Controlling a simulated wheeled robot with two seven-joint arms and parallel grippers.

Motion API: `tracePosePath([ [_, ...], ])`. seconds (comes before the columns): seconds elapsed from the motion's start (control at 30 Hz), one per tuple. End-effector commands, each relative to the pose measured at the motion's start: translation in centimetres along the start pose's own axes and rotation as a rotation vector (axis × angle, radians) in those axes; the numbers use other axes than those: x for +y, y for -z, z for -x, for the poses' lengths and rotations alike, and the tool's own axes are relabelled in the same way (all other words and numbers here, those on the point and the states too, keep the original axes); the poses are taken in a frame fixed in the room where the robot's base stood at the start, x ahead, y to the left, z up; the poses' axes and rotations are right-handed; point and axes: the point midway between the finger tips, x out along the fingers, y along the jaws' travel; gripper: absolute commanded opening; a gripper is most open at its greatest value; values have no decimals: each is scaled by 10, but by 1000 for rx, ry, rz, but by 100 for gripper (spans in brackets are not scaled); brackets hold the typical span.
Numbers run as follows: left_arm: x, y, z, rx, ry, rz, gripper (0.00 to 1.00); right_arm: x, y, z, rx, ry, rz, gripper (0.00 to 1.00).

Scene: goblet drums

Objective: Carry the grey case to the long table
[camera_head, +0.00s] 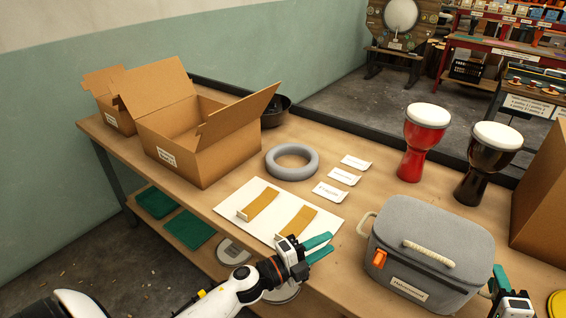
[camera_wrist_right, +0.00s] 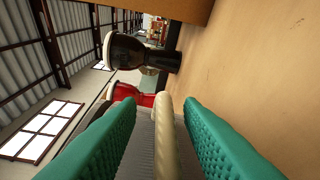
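The grey case (camera_head: 430,245) stands upright at the front right of the wooden table, with a cream top handle, an orange latch and a side handle (camera_head: 366,224) at its left. My left gripper (camera_head: 326,243) is open and empty, left of the case and apart from it, over the table's front edge. My right gripper (camera_head: 496,277) is at the case's right side, partly cut off by the frame. In the right wrist view its teal fingers (camera_wrist_right: 160,125) are open, one on each side of a cream side handle (camera_wrist_right: 166,135), with gaps showing.
Open cardboard boxes (camera_head: 200,140) stand at the left. A grey ring (camera_head: 292,162), white cards and a white board (camera_head: 280,205) with tan strips lie mid-table. A red drum (camera_head: 425,140) and a dark drum (camera_head: 487,160) stand behind the case; a brown box (camera_head: 543,205) is right.

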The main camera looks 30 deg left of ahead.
Motion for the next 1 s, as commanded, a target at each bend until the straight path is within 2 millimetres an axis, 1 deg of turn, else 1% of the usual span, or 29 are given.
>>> tracePosePath([
  [0.17,0,0,0,0,-1,-1,33,-2,0,31,1,3,-1,33],
  [0.3,0,0,0,0,0,0,33,-1,0,62,1,3,2,33],
  [0.4,0,0,0,0,0,0,33,-1,0,82,1,3,1,33],
  [0.5,0,0,0,1,-1,0,33,-1,0,98,1,2,1,33],
  [0.6,0,0,0,1,-1,0,33,0,0,108,0,1,1,33],
  [0.7,0,0,0,1,-1,0,33,0,0,114,0,1,0,33],
  [1.0,0,0,0,1,-1,0,33,0,0,115,0,-1,0,33],
])
